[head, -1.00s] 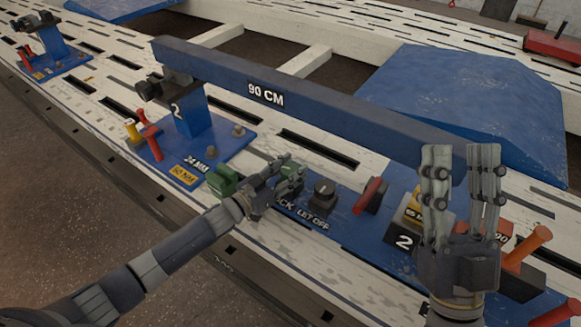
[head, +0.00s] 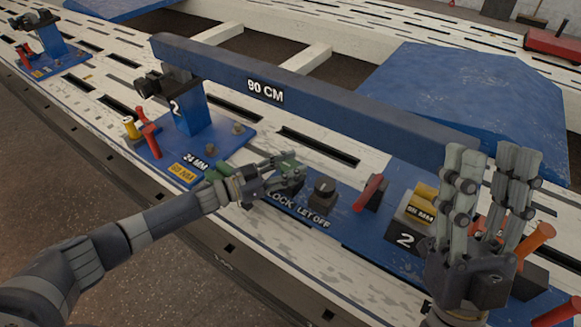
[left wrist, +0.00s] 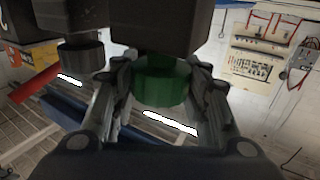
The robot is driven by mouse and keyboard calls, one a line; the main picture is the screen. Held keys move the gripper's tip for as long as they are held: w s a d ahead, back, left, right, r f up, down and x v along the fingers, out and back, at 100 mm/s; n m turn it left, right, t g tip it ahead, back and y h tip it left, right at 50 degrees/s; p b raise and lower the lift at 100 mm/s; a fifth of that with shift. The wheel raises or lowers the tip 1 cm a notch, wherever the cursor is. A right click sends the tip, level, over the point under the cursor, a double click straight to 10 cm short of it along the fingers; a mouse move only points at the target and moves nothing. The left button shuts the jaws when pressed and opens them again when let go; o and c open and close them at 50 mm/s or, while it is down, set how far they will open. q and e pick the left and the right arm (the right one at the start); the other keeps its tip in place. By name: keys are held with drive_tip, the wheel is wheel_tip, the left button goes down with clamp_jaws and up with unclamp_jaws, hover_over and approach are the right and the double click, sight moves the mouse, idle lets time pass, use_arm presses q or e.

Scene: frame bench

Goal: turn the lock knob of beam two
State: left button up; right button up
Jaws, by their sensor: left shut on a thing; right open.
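The green lock knob (left wrist: 160,84) sits between the two fingers of my left gripper (left wrist: 158,95) in the left wrist view, with a finger close against each side. In the head view my left gripper (head: 290,176) is shut on it above the word LOCK, and its fingers hide most of the knob. The blue beam (head: 320,105) marked 90 CM runs behind, resting on a blue post (head: 193,118) marked 2. My right gripper (head: 492,165) is open and empty, with its fingers pointing up, in front of the beam's right end.
A black knob (head: 323,191) marked LET OFF stands just right of my left gripper. Beyond it are a red lever (head: 370,191) and a block (head: 410,232) marked 2 with a yellow top. Orange and red handles stand near my right gripper.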

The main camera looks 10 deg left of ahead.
use_arm(q)
drive_tip(key=o, duration=1.1)
drive_tip(key=shift+a, duration=0.1)
drive_tip(key=shift+s+a, duration=0.2)
drive_tip(key=shift+a, duration=0.05)
drive_tip(key=v, duration=1.1)
drive_tip(key=shift+a, duration=0.1)
drive_tip(key=shift+s, duration=0.1)
